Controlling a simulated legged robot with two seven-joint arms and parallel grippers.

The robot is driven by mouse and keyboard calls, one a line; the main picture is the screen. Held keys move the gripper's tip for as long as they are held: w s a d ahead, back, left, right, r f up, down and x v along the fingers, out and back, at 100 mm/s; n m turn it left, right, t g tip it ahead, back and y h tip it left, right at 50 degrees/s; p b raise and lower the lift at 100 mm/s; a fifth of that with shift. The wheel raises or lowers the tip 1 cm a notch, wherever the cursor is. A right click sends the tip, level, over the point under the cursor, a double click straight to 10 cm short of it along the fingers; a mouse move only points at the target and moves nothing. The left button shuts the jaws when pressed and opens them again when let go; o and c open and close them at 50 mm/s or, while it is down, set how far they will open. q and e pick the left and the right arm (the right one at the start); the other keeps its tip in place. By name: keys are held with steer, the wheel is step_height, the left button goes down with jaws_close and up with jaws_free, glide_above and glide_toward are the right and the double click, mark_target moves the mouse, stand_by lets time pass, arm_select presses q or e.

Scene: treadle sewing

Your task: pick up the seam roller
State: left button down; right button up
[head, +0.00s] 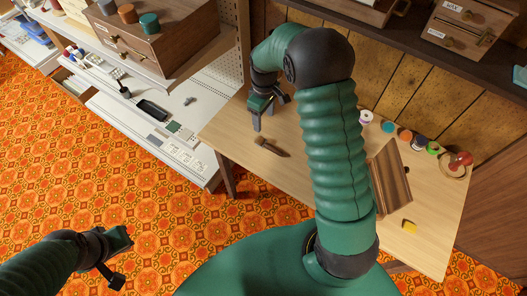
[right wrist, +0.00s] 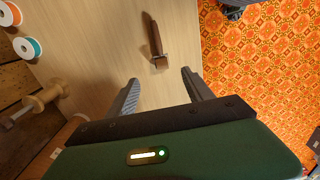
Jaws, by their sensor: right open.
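The seam roller (head: 271,147) lies on the light wooden table, left of my right arm in the head view. It is a brown tool with a slim handle and a wider block at one end. It also shows in the right wrist view (right wrist: 155,42), with the wider end toward my gripper. My right gripper (head: 270,112) is open and empty, apart from the roller. In the right wrist view its two fingers (right wrist: 160,78) stand apart, with the roller beyond the gap between them. My left gripper (head: 117,262) is over the floor at lower left; its jaw opening is unclear.
The table (head: 230,130) is clear around the roller. A white shelf unit (head: 200,90) stands left of the table.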

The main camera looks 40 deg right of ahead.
glide_above(261, 140)
steer(key=f, duration=0.5)
steer(key=d+f, duration=0.1)
steer(key=f, duration=0.2)
steer(key=shift+s, duration=0.4)
steer(key=shift+a+f, duration=0.3)
steer(key=shift+a, duration=0.05)
steer(key=f, duration=0.5)
steer(key=shift+w+a+p, duration=0.35)
steer(key=shift+d+f, duration=0.1)
steer(key=shift+d, duration=0.35)
steer(key=shift+c, duration=1.8)
steer(key=shift+a, duration=0.4)
steer(key=c, duration=0.7)
steer(key=shift+c, duration=1.2)
arm_select(q)
steer(key=shift+w+d+r, duration=0.15)
steer(key=shift+d+r, duration=0.05)
steer(key=shift+r, duration=0.15)
arm_select(e)
steer(key=shift+d, duration=0.1)
jaws_close()
